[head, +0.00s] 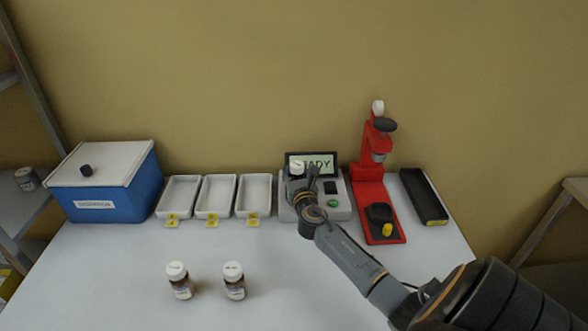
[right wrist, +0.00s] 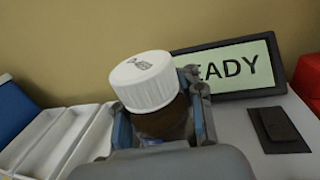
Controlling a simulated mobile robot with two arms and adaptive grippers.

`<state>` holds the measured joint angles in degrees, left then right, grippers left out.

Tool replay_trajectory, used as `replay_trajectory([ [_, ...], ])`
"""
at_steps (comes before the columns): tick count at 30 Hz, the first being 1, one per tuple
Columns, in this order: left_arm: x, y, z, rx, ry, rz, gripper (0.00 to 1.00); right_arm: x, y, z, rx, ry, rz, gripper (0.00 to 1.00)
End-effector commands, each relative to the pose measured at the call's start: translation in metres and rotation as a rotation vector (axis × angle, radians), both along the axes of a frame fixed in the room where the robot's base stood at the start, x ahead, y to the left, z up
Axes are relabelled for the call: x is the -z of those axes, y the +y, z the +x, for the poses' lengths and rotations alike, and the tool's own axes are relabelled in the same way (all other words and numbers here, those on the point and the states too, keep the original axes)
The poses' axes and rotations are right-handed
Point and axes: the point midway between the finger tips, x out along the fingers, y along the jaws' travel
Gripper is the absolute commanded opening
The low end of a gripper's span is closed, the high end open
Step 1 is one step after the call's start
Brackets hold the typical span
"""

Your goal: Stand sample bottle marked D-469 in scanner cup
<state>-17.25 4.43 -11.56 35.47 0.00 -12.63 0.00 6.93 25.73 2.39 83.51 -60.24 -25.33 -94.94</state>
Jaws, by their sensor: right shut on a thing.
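My right gripper (right wrist: 160,132) is shut on a brown sample bottle with a white ribbed cap (right wrist: 144,82). In the head view its white cap (head: 299,168) shows at the scanner, in front of the screen. The scanner (head: 341,207) is a pale grey device with a screen reading READY (right wrist: 232,67) and a green button. The scanner cup is hidden behind my right arm and gripper. I cannot tell whether the bottle touches the cup. The bottle's label is not readable. My left gripper is not in view.
Two capped brown bottles (head: 179,281) (head: 234,281) stand at the table front. Three white trays (head: 215,198) with yellow tags and a blue box (head: 108,181) stand left of the scanner. A red press (head: 372,190) and a black tray (head: 424,197) stand right. The front middle is clear.

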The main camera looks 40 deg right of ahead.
Motion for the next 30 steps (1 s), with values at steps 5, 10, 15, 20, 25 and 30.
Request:
replay_trajectory([
  [5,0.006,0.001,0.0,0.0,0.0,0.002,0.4,0.006,0.0,0.0,0.0,0.0,-0.001,0.0],
  [10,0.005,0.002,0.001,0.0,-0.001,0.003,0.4,0.006,0.0,0.0,0.0,0.001,-0.001,0.52],
  [15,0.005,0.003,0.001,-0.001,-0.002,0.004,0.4,0.006,0.0,0.0,0.0,0.001,-0.001,0.61],
  [20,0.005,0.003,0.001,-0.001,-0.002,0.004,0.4,0.006,0.0,0.0,0.0,0.001,-0.001,0.61],
  [25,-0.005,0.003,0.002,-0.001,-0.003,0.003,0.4,-0.005,0.0,0.0,0.0,-0.001,0.0,0.61],
  [30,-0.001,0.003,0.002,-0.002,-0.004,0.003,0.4,0.001,0.015,-0.026,-0.003,0.002,-0.002,0.61],
])
